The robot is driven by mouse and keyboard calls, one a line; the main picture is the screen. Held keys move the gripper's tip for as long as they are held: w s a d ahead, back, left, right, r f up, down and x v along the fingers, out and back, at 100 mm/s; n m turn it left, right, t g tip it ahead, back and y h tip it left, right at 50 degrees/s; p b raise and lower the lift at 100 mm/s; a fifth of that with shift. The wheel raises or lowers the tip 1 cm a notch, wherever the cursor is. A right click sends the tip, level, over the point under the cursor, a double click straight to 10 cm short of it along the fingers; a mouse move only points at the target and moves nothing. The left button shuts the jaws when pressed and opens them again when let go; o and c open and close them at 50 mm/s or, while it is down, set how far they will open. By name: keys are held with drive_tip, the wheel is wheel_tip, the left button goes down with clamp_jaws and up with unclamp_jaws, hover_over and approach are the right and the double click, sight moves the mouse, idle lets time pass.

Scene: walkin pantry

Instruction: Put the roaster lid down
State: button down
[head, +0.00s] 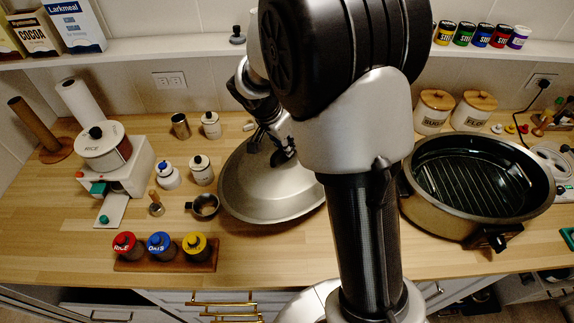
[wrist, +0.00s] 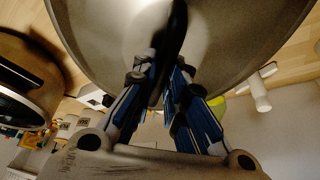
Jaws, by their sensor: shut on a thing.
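The roaster lid (head: 265,192) is a wide grey metal dome over the middle of the wooden counter, partly hidden behind my arm. In the head view I cannot tell whether its rim touches the counter. My gripper (head: 279,155) is at the top of the lid, shut on its dark handle. In the wrist view the lid (wrist: 240,35) fills the top of the picture, and my gripper (wrist: 165,85) has its fingers closed around the black handle (wrist: 176,40). The roaster (head: 475,185) stands open at the right, with a ribbed dark inside.
Left of the lid are a small dark cup (head: 205,207), white jars (head: 202,170) and a rice dispenser (head: 115,160). A wooden rack (head: 165,262) with three coloured-lid jars stands at the front left. Canisters (head: 433,111) stand behind the roaster. Bare counter (head: 260,260) shows in front of the lid.

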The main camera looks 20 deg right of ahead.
sight(287, 161)
wheel_tip(287, 161, down, 8)
drive_tip(key=shift+w+r+b, duration=0.15)
drive_tip(key=shift+b, duration=0.75)
drive_tip(key=c, duration=2.1)
unclamp_jaws()
drive_tip(key=o, duration=0.5)
drive_tip(key=shift+c, duration=0.2)
